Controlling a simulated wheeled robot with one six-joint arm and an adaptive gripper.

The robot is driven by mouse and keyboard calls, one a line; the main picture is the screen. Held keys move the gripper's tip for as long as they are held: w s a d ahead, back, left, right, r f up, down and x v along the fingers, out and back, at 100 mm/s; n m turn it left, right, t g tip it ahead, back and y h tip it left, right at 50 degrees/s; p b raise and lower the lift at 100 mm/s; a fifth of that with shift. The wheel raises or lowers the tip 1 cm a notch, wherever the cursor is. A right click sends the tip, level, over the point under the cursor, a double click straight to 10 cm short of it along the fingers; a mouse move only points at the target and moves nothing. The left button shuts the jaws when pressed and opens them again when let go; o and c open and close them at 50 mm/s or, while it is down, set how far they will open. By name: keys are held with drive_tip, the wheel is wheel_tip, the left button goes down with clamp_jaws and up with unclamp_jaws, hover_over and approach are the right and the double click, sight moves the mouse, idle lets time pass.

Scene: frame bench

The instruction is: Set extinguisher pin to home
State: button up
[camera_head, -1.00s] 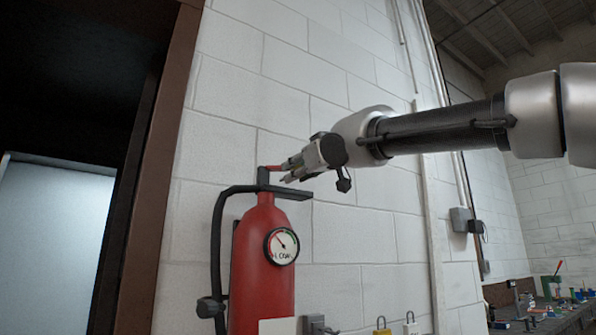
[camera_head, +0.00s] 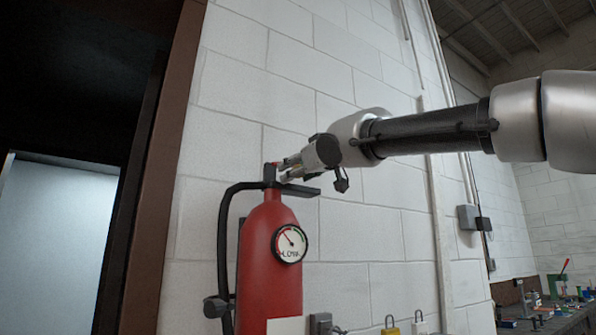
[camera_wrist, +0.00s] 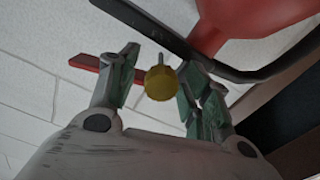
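The red extinguisher (camera_head: 262,255) stands upright against the wall, with a round gauge (camera_head: 289,244) and a black handle (camera_head: 300,189). Its red body also shows upside down at the top of the wrist view (camera_wrist: 240,18). The pin (camera_wrist: 161,82), a yellow round knob with a thin grey stem, sits between my fingers in the wrist view. My gripper (camera_head: 284,170) is at the extinguisher's head. Its fingers (camera_wrist: 158,88) are apart on either side of the knob, with a visible gap on the left. Contact on the right cannot be told. A red lever (camera_wrist: 92,63) lies beyond the left finger.
A white block wall (camera_head: 340,230) is close behind the extinguisher. A black hose (camera_head: 225,230) hangs on its left. Yellow padlocks (camera_head: 390,330) hang low to the right. A dark doorway is at left, and a cluttered bench (camera_head: 545,322) at far right.

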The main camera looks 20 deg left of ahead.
drive_tip(key=v, duration=1.2)
idle(0.4)
